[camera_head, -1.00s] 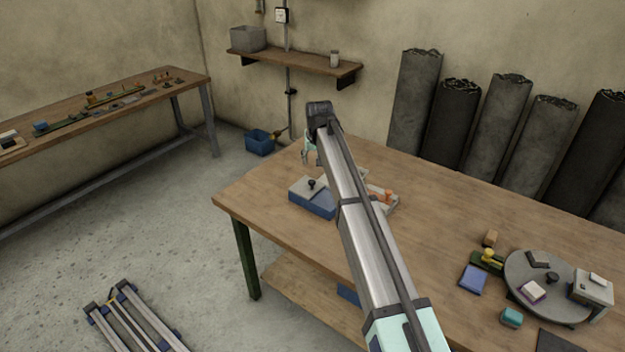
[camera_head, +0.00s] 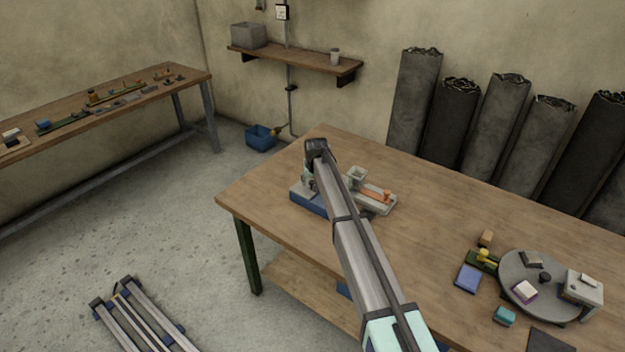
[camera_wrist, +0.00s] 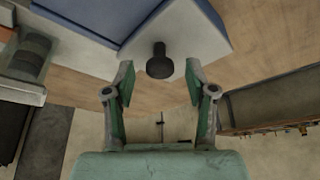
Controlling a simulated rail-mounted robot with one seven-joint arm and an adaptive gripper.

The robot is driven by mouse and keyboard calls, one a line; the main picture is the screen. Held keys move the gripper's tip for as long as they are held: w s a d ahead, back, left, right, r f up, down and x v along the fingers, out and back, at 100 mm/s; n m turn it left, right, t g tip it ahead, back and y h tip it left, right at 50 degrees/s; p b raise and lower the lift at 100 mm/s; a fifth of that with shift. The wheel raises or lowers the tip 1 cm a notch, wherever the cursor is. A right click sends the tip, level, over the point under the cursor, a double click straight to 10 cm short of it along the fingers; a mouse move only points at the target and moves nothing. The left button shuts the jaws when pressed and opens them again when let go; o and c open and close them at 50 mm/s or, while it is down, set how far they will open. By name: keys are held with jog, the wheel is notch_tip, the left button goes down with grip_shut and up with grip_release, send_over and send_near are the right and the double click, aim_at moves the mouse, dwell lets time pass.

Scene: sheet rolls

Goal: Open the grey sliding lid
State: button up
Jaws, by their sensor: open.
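The grey sliding lid (camera_wrist: 200,42) shows in the wrist view, with a dark round knob (camera_wrist: 159,64) standing up from it. The lid belongs to a blue box (camera_head: 309,203) near the left end of the wooden table. My gripper (camera_wrist: 158,80) is open, with its two green-padded fingers on either side of the knob. It holds nothing, and I cannot tell whether a finger touches the knob. In the head view my arm hides the knob and much of the lid.
A grey fixture (camera_head: 378,207) with an orange part (camera_head: 374,195) stands right of the box. A round grey turntable (camera_head: 520,277) with small items is farther right. The tabletop (camera_head: 430,215) between them is clear.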

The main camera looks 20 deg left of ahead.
grip_shut()
jog(key=s+d+b, duration=0.2)
jog(key=d, duration=0.7)
jog(key=shift+s+d+b, duration=0.25)
jog(key=shift+d+b, duration=0.05)
grip_release()
jog(key=v, duration=1.2)
